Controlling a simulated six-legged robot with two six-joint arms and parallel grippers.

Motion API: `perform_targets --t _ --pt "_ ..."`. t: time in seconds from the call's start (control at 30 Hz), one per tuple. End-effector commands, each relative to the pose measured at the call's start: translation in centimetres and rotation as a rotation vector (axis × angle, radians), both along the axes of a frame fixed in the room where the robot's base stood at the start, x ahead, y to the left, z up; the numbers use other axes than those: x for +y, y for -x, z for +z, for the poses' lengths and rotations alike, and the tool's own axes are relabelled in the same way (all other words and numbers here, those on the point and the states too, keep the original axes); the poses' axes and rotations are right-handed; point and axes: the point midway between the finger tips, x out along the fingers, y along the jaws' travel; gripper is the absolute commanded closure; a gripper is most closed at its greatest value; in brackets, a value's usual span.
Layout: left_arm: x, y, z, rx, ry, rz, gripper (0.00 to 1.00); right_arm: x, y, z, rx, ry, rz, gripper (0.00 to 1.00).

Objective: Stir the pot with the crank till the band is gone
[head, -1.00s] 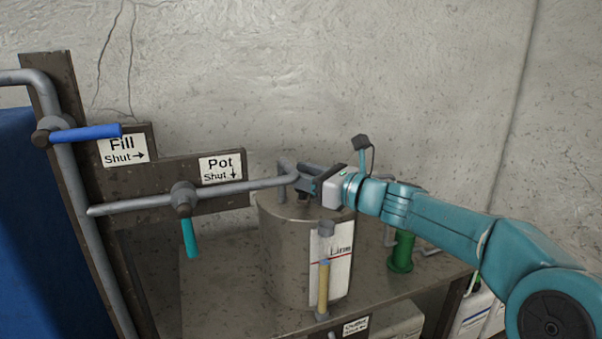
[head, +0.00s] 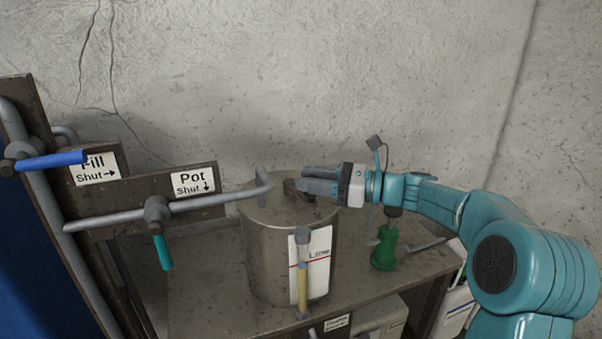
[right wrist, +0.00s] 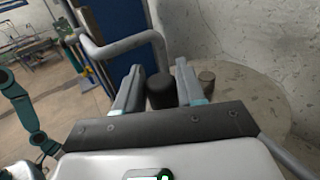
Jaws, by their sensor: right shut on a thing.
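The metal pot (head: 268,250) stands on the bench with its round top showing. My right gripper (head: 308,186) is over the pot's top, coming in from the right. In the right wrist view its two fingers (right wrist: 160,88) are shut around the dark upright knob of the crank (right wrist: 160,93). The rest of the crank is mostly hidden by the gripper in the head view. A sight tube (head: 303,280) on the pot's front holds a yellowish column, beside a white card marked with a red line (head: 320,262). Any band in it is too small to make out. My left gripper is out of view.
A grey pipe (head: 215,200) ends in a bent spout over the pot. The blue Fill handle (head: 50,160) lies sideways and the teal Pot handle (head: 162,252) hangs down. A green item (head: 384,252) stands on the bench (head: 210,300) right of the pot.

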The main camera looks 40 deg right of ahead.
Motion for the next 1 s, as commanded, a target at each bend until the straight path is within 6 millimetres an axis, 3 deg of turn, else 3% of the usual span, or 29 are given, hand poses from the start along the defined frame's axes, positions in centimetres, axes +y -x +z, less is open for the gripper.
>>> perform_targets --t 0.4,1.0 --pt "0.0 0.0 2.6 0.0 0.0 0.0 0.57 -2.4 -0.1 0.5 -0.005 -0.001 -0.01 1.0" --pt "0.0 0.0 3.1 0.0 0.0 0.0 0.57 -3.4 -0.5 0.5 -0.009 0.0 -0.006 1.0"
